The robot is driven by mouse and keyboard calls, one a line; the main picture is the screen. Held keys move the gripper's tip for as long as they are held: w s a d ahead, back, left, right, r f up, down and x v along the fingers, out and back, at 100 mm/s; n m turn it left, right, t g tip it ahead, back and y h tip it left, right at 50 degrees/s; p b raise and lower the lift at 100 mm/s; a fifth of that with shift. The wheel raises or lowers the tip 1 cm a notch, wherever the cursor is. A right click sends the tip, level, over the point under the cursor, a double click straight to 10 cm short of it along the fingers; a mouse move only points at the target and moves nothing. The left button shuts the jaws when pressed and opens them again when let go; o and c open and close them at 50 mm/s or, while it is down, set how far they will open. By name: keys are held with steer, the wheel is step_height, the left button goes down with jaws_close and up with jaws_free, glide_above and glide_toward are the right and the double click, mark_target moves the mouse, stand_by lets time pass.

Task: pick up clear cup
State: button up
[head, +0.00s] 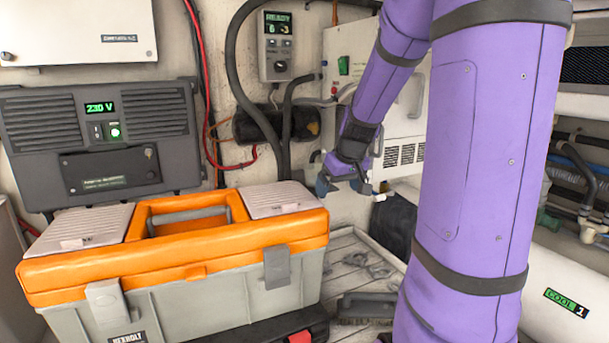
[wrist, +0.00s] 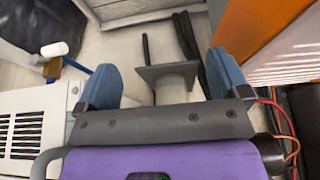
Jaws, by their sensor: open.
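I cannot make out a clear cup in either view. My gripper (head: 342,188) hangs at the end of my purple arm, above and beyond the right end of the orange-and-grey toolbox, near the back wall. In the wrist view my gripper (wrist: 165,72) shows two blue fingers spread wide apart with nothing held between them. Beyond the fingers is a dark square plate (wrist: 167,71) by a pale round piece (wrist: 172,92); I cannot tell what they belong to. My arm hides part of the right side in the head view.
The toolbox (head: 190,305) fills the front left; its orange side (wrist: 255,28) is close to the right finger. A white vented cabinet (head: 405,125) stands behind my arm. Black hoses (head: 240,85) run down the wall. Slatted floor (head: 345,255) with small grey pieces shows right of the toolbox.

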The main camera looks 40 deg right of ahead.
mark_target(315, 173)
steer(key=w+d, duration=0.1)
steer(key=w, duration=0.3)
steer(key=w+d, duration=0.1)
steer(key=w, duration=0.3)
steer(key=w+d, duration=0.1)
steer(key=w, duration=0.3)
steer(key=shift+w+f, duration=0.15)
steer(key=shift+f, duration=0.4)
steer(key=shift+c, duration=0.4)
steer(key=c, duration=1)
steer(key=shift+o, duration=0.2)
